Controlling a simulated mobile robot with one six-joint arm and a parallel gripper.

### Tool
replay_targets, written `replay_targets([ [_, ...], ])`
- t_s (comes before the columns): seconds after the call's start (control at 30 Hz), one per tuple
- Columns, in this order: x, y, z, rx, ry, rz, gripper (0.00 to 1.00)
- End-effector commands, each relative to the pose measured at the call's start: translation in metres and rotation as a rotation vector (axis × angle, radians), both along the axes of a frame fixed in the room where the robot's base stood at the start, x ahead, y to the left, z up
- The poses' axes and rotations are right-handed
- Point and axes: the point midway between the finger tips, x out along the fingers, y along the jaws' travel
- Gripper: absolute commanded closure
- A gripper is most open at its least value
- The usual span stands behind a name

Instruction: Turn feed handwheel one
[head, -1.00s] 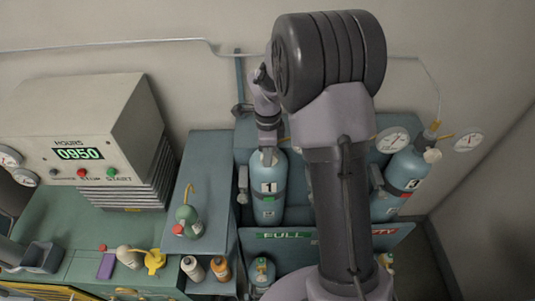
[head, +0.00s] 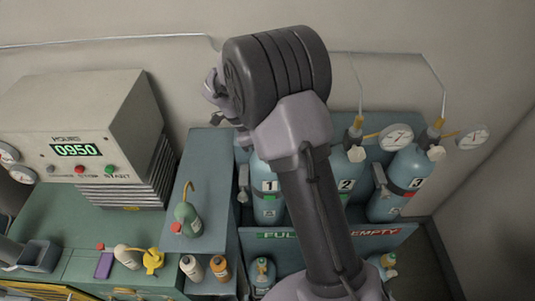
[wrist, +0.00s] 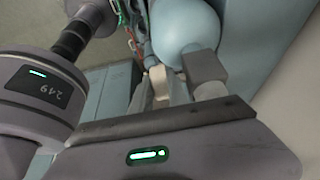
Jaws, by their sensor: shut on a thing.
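Gas cylinder one (head: 268,200) is pale blue, marked 1, and stands upright in the rack at the back. Its top and feed handwheel are hidden behind my arm in the head view. In the wrist view a pale blue cylinder body (wrist: 187,28) fills the top, with a small cream handwheel (wrist: 157,76) beside it. My gripper (wrist: 172,84) is at this handwheel and shut on it, though the wrist housing covers part of the contact. The head view does not show the fingertips clearly.
Cylinders two (head: 346,180) and three (head: 402,182) stand to the right, with cream handwheels and gauges. A green bottle (head: 187,219) stands on the bench to the left. A FULL/EMPTY board (head: 330,242) runs below the cylinders, with smaller cylinders beneath.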

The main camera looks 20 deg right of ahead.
Motion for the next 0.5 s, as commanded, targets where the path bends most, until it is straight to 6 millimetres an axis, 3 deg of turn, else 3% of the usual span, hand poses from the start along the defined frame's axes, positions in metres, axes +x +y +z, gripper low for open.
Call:
replay_targets([
  [0.5, 0.0024, 0.0066, -0.0097, -0.450, 0.189, 0.001, 1.00],
])
